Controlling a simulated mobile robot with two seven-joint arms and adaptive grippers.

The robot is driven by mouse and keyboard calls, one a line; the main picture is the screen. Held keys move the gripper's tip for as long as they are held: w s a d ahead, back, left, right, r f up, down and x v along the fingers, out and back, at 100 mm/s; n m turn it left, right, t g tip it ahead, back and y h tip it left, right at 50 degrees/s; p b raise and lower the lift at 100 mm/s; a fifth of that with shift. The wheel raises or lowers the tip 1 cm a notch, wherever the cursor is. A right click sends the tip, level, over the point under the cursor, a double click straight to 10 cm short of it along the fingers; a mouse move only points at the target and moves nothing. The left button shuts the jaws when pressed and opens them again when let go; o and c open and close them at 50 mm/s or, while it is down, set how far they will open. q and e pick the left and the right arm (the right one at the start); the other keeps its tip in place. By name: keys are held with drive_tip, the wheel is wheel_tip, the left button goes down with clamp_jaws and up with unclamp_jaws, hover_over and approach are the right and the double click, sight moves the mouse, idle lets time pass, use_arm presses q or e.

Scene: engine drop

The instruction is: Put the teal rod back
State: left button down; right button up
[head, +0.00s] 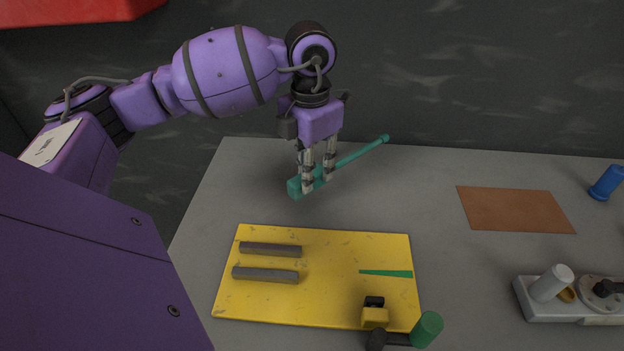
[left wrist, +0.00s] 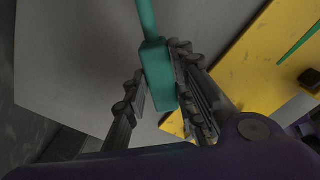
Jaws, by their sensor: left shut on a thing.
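My left gripper (head: 317,181) is shut on the teal rod (head: 357,154) near its thick block end. The rod has a square block at its left end, a thin shaft and a small round knob at its far right end. It is held tilted, with the knob end higher in the head view, near the back of the grey table. In the left wrist view the rod's block (left wrist: 160,75) sits between the two fingers. A yellow board (head: 330,303) lies in front of the gripper. It carries two grey bars (head: 270,250) and a flat green tapered strip (head: 386,273). My right gripper does not show.
A yellow and black piece (head: 375,313) and a green cylinder (head: 427,329) are at the board's front right. A brown mat (head: 514,209), a blue cylinder (head: 607,183) and a grey fixture (head: 540,312) are on the right. The table between board and mat is clear.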

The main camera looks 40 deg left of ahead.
use_arm(q)
drive_tip(key=shift+w+f, duration=0.15)
drive_tip(key=shift+f, duration=0.75)
drive_tip(key=shift+w+f, duration=0.15)
drive_tip(key=shift+f, duration=0.75)
drive_tip(key=shift+f, duration=0.1)
drive_tip(key=shift+f, duration=0.15)
drive_tip(key=c, duration=1.5)
unclamp_jaws()
drive_tip(key=shift+o, duration=0.2)
wheel_tip(320, 180, up, 12)
drive_tip(key=shift+r, duration=0.2)
